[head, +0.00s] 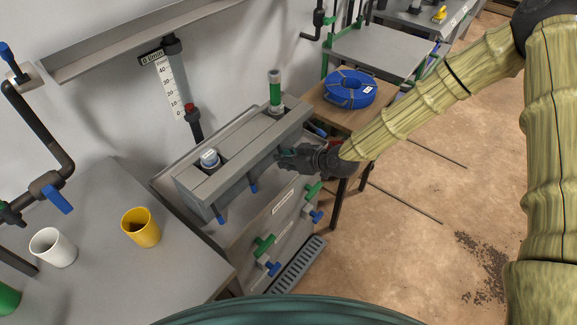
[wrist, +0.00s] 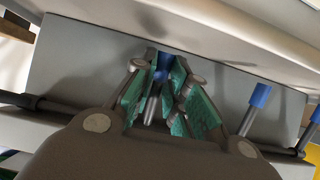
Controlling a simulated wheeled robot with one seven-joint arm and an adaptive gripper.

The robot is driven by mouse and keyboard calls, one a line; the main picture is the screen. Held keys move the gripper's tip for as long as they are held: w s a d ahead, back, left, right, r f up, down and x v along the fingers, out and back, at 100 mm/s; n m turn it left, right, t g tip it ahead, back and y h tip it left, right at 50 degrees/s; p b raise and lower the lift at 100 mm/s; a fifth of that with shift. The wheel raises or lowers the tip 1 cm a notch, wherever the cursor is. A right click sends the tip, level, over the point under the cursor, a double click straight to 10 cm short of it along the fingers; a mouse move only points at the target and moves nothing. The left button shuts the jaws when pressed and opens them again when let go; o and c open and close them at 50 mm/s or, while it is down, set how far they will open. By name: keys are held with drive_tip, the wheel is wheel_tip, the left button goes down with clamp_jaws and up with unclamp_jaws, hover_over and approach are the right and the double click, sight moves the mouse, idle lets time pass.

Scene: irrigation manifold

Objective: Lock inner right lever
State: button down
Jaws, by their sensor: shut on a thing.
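The grey manifold box (head: 235,160) has blue-tipped levers along its front. In the head view two hang free on the left: the outer left lever (head: 221,217) and the inner left lever (head: 253,187). My gripper (head: 285,156) is at the right part of the front face, hiding what it holds there. In the wrist view my gripper (wrist: 163,95) has its green-padded fingers closed around a lever with a blue tip (wrist: 163,68), seemingly the inner right lever. Two free blue levers show to its right, a nearer one (wrist: 256,103) and a farther one (wrist: 315,116).
Green and blue valves (head: 265,245) stick out of the lower panel. A yellow cup (head: 141,228) and a white cup (head: 53,248) stand on the left table. A blue hose coil (head: 349,88) lies on a wooden table behind my gripper. Open floor is at right.

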drive_tip(key=shift+w+a+f+t+b, duration=0.1)
drive_tip(key=shift+w+f+t+b, duration=0.15)
drive_tip(key=shift+b, duration=0.5)
drive_tip(key=shift+a+r+y, duration=0.15)
drive_tip(key=shift+r+y, duration=0.1)
drive_tip(key=shift+y, duration=0.15)
drive_tip(key=c, duration=1.8)
unclamp_jaws()
drive_tip(key=o, duration=0.4)
drive_tip(key=shift+w+a+f, duration=0.1)
drive_tip(key=shift+a+f, duration=0.05)
drive_tip(key=shift+v, duration=6.2)
drive_tip(key=shift+f, duration=0.2)
